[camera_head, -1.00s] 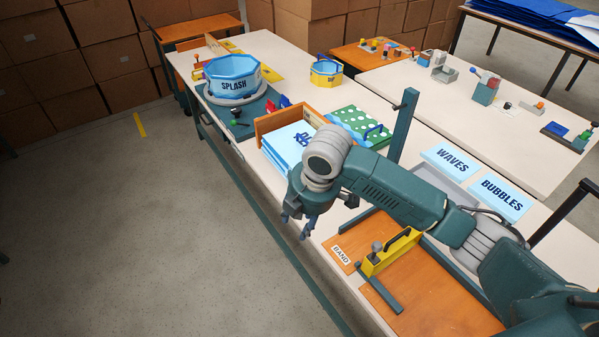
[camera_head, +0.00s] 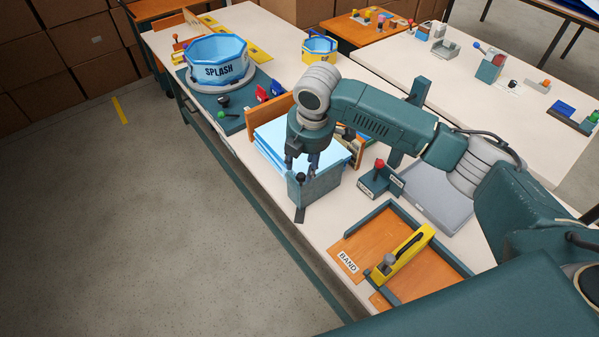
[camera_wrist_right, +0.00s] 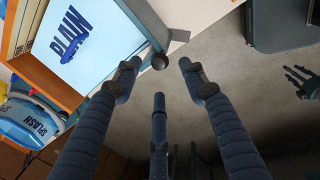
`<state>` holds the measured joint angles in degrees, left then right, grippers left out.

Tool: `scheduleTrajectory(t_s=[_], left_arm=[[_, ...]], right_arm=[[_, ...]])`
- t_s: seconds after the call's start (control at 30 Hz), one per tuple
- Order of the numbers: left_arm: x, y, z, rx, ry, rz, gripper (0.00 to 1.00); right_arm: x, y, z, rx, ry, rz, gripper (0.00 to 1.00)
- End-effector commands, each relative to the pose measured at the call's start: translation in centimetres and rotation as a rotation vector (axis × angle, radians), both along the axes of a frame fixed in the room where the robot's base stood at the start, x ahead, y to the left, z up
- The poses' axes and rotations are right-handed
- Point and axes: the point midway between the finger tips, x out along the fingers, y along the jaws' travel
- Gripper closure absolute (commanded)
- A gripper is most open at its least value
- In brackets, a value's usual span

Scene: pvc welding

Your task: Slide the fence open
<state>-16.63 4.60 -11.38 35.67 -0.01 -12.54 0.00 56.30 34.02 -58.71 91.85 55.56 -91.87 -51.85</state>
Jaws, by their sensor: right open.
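The fence looks like a teal panel (camera_head: 315,186) with a dark knob (camera_head: 300,178), at the front edge of the stack of light blue sheets (camera_head: 270,143). My right gripper (camera_head: 303,158) is just above the knob, fingers pointing down. In the right wrist view, the fingers are spread open and empty. The knob (camera_wrist_right: 160,61) shows between and beyond two fingertips; contact is not visible. The teal fence strip (camera_wrist_right: 146,22) runs along the edge of the sheet marked PLAIN (camera_wrist_right: 75,30). A dark fingered shape (camera_wrist_right: 297,82) at the right looks like my left gripper, its opening unclear.
A blue SPLASH tub (camera_head: 218,62) stands at the back left. A yellow tool (camera_head: 405,255) sits on the orange BAND board (camera_head: 345,262). The floor at left is clear.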

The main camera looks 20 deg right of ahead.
Motion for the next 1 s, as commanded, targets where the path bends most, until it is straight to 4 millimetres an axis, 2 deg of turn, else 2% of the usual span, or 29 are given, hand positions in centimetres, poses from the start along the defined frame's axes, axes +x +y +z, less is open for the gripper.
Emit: scheduleTrajectory(t_s=[0.03,0.1,0.23,0.37,0.6,0.8,1.0], left_arm=[[-1.3,0.1,0.4,0.002,0.017,0.0,0.6],[-2.5,0.1,0.6,0.003,0.034,0.0,0.6],[-3.6,0.2,1.0,0.004,0.048,-0.001,0.6],[-2.8,0.1,1.3,0.003,0.038,-0.001,0.6],[0.5,-0.1,1.7,-0.002,-0.01,-0.002,0.6],[0.0,-0.1,1.6,-0.001,-0.002,-0.002,0.6],[-1.3,0.0,1.5,0.001,0.017,-0.002,0.6]], right_arm=[[0.1,0.1,-0.9,0.001,0.004,-0.001,0.58],[0.3,0.1,-2.2,-0.001,0.004,0.0,0.58],[0.8,0.2,-4.5,0.0,0.003,-0.001,0.58],[1.2,0.3,-6.2,0.001,0.001,0.0,0.58],[1.4,0.3,-7.4,0.0,-0.001,0.0,0.58],[1.4,0.3,-7.4,0.0,-0.002,0.0,0.58],[1.5,0.3,-7.4,0.0,-0.002,0.0,0.98]])
